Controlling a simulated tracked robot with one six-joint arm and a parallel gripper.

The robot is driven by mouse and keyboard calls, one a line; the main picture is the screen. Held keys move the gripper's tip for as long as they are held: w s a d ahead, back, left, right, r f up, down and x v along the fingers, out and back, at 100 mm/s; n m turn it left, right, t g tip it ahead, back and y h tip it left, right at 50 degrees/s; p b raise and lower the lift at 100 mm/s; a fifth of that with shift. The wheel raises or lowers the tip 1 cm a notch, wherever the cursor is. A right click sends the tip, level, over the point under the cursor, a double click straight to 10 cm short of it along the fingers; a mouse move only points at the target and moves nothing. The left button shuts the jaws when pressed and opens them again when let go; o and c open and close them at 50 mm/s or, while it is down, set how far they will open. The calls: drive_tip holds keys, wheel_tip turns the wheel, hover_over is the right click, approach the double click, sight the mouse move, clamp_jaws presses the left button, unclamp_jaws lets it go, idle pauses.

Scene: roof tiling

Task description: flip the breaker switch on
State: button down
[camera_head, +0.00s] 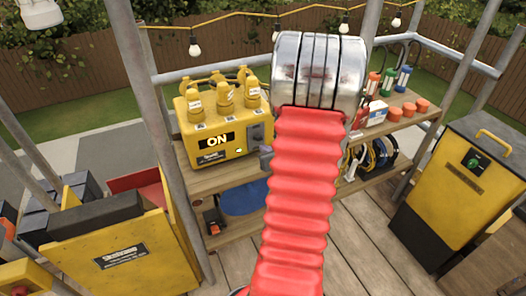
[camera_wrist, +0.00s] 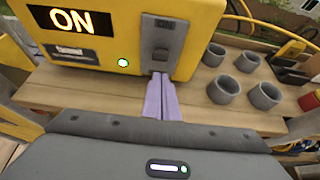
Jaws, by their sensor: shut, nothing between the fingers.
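The yellow breaker box (camera_head: 214,128) stands on the wooden shelf left of my arm in the head view. Its display (camera_head: 217,139) reads ON, and a small green light glows beside it. In the wrist view the box (camera_wrist: 110,65) fills the upper left, with the lit ON display (camera_wrist: 73,20) and the green light (camera_wrist: 123,62). The grey switch (camera_wrist: 160,50) is on the box's right side. My gripper (camera_wrist: 160,78) is shut, its lavender fingertips just below the switch; I cannot tell whether they touch it. My arm hides most of the gripper in the head view.
Several grey cups (camera_wrist: 224,89) stand on the shelf right of the gripper in the wrist view. Yellow plugs (camera_head: 224,94) top the box. Cable coils (camera_head: 375,155) and orange caps (camera_head: 409,109) sit on the shelves to the right. A yellow-black cabinet (camera_head: 455,185) stands at the far right.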

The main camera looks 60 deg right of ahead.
drive_tip(key=shift+s+r, duration=0.1)
drive_tip(key=shift+s, duration=0.05)
drive_tip(key=shift+r, duration=0.6)
drive_tip(key=shift+r, duration=0.1)
idle(0.3)
drive_tip(key=s+a+r, duration=0.3)
drive_tip(key=s+r, duration=0.2)
drive_tip(key=r, duration=0.2)
drive_tip(key=shift+s+a, duration=0.15)
drive_tip(key=shift+s, duration=0.15)
drive_tip(key=shift+r, duration=0.1)
idle(0.4)
